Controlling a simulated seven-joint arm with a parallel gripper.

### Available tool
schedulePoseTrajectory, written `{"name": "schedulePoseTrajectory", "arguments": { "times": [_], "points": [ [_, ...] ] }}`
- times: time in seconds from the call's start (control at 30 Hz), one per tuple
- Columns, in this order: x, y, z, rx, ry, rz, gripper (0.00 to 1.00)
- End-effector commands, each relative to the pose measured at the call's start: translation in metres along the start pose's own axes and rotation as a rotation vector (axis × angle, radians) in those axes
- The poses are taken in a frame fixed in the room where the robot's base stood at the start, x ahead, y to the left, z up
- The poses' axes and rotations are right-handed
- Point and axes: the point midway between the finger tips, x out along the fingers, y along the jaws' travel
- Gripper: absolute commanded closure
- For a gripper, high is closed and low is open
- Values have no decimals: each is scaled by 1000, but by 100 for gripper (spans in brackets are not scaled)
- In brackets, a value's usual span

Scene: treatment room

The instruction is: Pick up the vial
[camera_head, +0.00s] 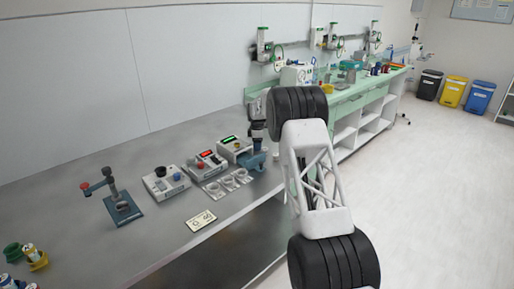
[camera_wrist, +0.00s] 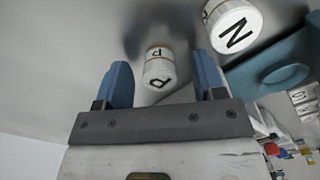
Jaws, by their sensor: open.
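In the wrist view, a small white vial (camera_wrist: 160,70) with black letters and a thin orange-brown band is in the gap between the two blue fingers of my gripper (camera_wrist: 161,62). The fingers are open, with a visible space on each side of the vial. A second, larger-looking white vial-like piece (camera_wrist: 234,24) marked N is at the upper right, beyond the right finger. In the head view, my arm partly covers this area, and the vial between the fingers cannot be made out.
A blue base with a round hollow (camera_wrist: 282,74) lies right of the fingers in the wrist view. In the head view, the grey bench (camera_head: 150,225) holds boxed devices (camera_head: 166,183), a blue-based stand (camera_head: 122,207) and a small card (camera_head: 201,221). The front middle of the bench is clear.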

Motion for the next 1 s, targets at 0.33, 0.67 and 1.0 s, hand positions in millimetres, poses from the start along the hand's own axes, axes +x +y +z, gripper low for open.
{"name": "schedulePoseTrajectory", "arguments": {
  "times": [0.33,0.67,1.0],
  "points": [
    [1,0,0,0,0,-1,37],
    [1,0,0,0,0,-1,56],
    [1,0,0,0,0,-1,90]
  ]
}}
